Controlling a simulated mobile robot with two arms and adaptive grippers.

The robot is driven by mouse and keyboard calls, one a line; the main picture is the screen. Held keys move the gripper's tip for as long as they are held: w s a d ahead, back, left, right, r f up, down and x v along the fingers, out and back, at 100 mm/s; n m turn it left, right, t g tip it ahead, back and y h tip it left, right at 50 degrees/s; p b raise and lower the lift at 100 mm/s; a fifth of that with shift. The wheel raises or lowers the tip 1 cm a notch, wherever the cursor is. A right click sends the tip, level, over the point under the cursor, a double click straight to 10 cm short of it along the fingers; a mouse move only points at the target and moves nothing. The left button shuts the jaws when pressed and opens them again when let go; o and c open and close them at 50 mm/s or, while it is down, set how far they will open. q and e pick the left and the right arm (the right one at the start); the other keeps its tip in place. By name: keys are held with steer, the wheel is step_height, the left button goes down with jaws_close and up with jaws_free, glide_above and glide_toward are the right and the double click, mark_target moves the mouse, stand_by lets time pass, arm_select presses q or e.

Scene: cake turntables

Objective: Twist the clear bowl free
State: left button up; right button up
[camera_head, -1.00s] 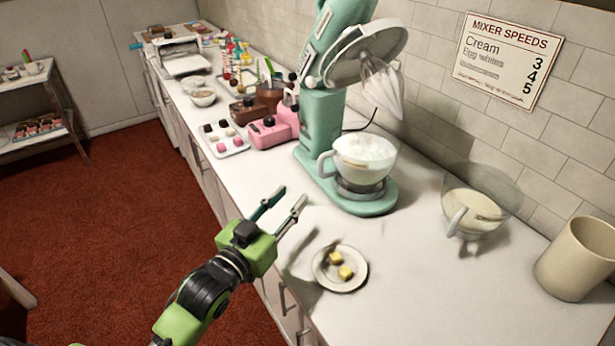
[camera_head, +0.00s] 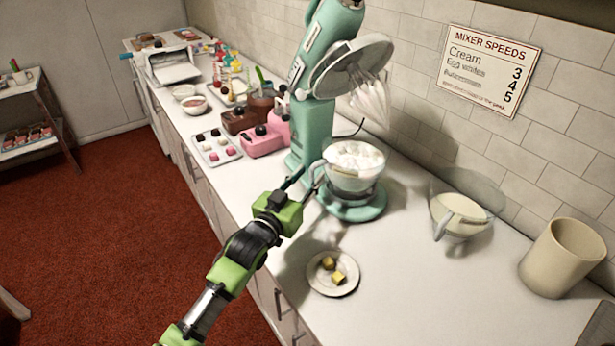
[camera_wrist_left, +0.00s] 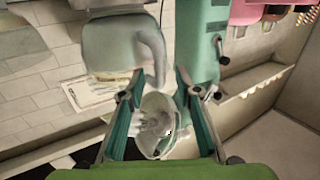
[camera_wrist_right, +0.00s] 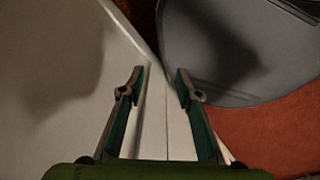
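The clear bowl (camera_head: 357,172), full of white fluffy cream, sits upright on the base of the mint-green mixer (camera_head: 313,130). The mixer head is tilted up, with its whisk (camera_head: 370,102) above the bowl. My left gripper (camera_head: 304,180) is at the bowl's left side, by its handle. In the left wrist view the bowl (camera_wrist_left: 112,45) shows close ahead. Its handle (camera_wrist_left: 155,60) reaches toward the gap between my open left fingers (camera_wrist_left: 157,84); I cannot tell whether they touch it. My right gripper (camera_wrist_right: 160,76) is open and empty, seen only in its wrist view.
A small plate (camera_head: 332,287) with yellow cubes lies in front of the mixer. A clear jug (camera_head: 458,218) and a beige canister (camera_head: 562,258) stand to the right. A pink appliance (camera_head: 264,140) and a sweets tray (camera_head: 216,146) are at the left.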

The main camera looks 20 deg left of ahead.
arm_select(q)
jaws_close()
steer(key=shift+s+d+n+y+p, duration=0.5)
steer(key=shift+s+d+n+y, duration=0.15)
steer(key=shift+d+y, duration=0.35)
steer(key=shift+a, duration=0.2)
steer(key=shift+d, duration=0.1)
